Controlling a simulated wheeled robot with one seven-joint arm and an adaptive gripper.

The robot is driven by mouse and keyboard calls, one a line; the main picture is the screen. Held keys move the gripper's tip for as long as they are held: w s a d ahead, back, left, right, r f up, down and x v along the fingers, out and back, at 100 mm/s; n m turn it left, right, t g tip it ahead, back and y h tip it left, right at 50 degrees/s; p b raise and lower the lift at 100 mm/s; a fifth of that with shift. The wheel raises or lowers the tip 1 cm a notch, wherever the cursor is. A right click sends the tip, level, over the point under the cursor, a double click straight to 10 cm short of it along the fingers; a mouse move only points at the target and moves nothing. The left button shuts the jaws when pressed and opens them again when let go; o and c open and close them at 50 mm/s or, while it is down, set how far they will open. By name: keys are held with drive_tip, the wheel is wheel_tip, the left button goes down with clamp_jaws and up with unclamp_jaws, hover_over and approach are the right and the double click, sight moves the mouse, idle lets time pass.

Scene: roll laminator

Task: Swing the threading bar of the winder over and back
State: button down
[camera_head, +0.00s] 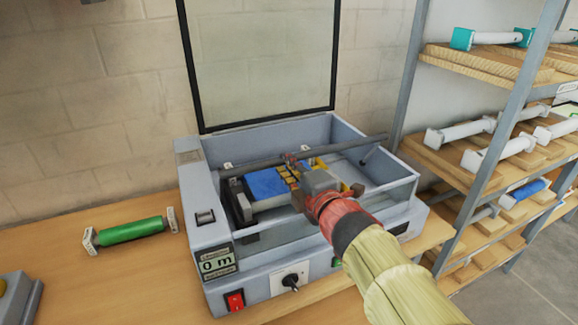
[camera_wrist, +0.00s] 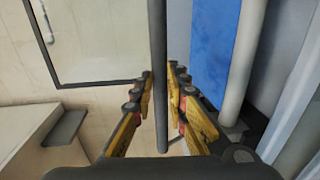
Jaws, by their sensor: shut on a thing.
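The laminator (camera_head: 215,240) stands on the table with its clear framed lid (camera_head: 262,65) raised. A long grey bar (camera_head: 362,145), which looks like the threading bar, runs across the rear of its open bay. My gripper (camera_head: 291,160) reaches over the front wall into the bay and is shut on this bar. In the wrist view, the bar (camera_wrist: 158,45) passes upright between the yellow fingers (camera_wrist: 160,90). A blue roll (camera_head: 266,184) lies in the bay just left of my gripper and shows as a blue strip (camera_wrist: 208,50) in the wrist view. My gripper hides part of the bay.
A green roll with white ends (camera_head: 132,231) lies on the table (camera_head: 60,222) to the left. The front panel has a "0 m" display (camera_head: 216,264), a red switch (camera_head: 235,300) and a knob (camera_head: 291,282). A shelf rack (camera_head: 470,165) with several rolls stands close on the right.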

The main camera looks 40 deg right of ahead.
wheel_tip(320, 180, down, 3)
drive_tip(key=shift+f+g, duration=0.1)
drive_tip(key=shift+g, duration=0.2)
drive_tip(key=c, duration=1.7)
unclamp_jaws()
drive_tip(key=shift+w, duration=0.2)
drive_tip(key=shift+c, duration=0.2)
drive_tip(key=shift+s, duration=0.1)
drive_tip(key=r+v, duration=0.1)
drive_tip(key=v, duration=0.6)
drive_tip(key=shift+s+r, duration=0.1)
